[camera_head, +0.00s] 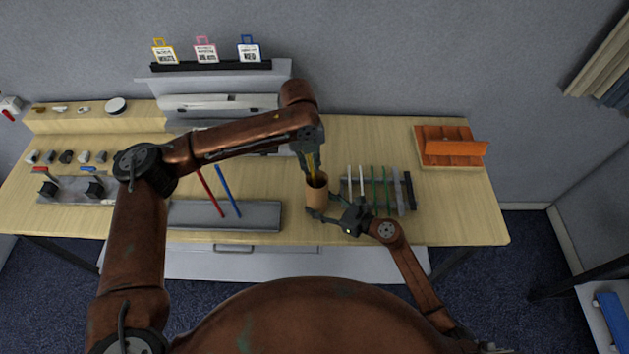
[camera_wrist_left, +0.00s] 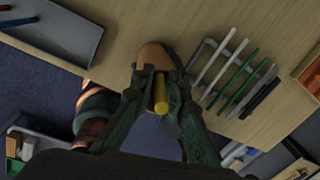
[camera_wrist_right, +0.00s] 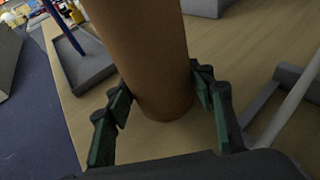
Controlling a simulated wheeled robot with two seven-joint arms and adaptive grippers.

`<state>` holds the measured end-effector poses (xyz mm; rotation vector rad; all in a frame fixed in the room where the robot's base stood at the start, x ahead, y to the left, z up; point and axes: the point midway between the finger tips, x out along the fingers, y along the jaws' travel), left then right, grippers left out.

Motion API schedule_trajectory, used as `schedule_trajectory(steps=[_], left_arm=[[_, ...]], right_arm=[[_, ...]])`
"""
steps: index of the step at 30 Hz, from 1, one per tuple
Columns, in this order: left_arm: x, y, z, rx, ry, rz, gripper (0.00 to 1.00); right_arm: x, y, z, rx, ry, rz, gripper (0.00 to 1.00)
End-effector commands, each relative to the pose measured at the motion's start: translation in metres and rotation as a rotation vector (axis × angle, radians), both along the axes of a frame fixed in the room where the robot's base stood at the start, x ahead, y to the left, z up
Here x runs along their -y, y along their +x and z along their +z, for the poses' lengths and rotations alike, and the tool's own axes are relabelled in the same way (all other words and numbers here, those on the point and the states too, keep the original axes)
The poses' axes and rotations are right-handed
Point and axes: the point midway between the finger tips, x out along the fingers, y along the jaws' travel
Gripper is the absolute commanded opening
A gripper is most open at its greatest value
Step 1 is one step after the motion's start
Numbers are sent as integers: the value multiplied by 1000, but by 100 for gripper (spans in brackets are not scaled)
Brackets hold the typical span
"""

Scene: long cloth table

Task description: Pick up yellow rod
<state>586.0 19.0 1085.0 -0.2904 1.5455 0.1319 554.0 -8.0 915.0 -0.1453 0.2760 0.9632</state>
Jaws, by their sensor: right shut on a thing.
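A yellow rod (camera_head: 310,164) stands in a tan cup (camera_head: 317,196), its lower part hidden inside. My left gripper (camera_head: 312,158) points down above the cup, with its fingers on either side of the rod. In the left wrist view, the rod (camera_wrist_left: 161,96) shows between the fingertips (camera_wrist_left: 158,72); I cannot tell whether they press on it. My right gripper (camera_head: 328,217) is shut on the cup low on its sides. The cup (camera_wrist_right: 150,55) fills the gap between its fingers in the right wrist view.
A grey rack (camera_head: 400,192) with white, green and black rods lies right of the cup. A grey tray (camera_head: 250,213) with a red rod (camera_head: 211,193) and a blue rod (camera_head: 228,190) lies left. An orange organizer (camera_head: 450,150) stands far right, with bare tabletop before it.

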Motion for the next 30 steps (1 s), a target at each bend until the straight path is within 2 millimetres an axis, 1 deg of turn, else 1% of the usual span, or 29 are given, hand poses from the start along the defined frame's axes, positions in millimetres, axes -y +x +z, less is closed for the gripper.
schedule_trajectory(steps=[1,5,14,17,20,23,30], left_arm=[[0,0,0,0,0,0,9],[0,0,0,0,0,0,0],[0,0,1,0,0,0,0],[0,0,4,1,-1,0,0],[1,1,16,4,-2,0,0],[1,1,35,4,-2,0,0],[1,1,100,5,-2,-1,0]], right_arm=[[0,0,-1,-1,-2,0,36],[0,0,-1,-1,-2,0,36],[0,0,-1,-1,-2,0,36],[0,0,-1,-1,-2,0,36],[0,0,-1,-1,-2,0,36],[0,0,-1,-1,-2,0,36],[0,0,-1,-1,-2,0,36]])
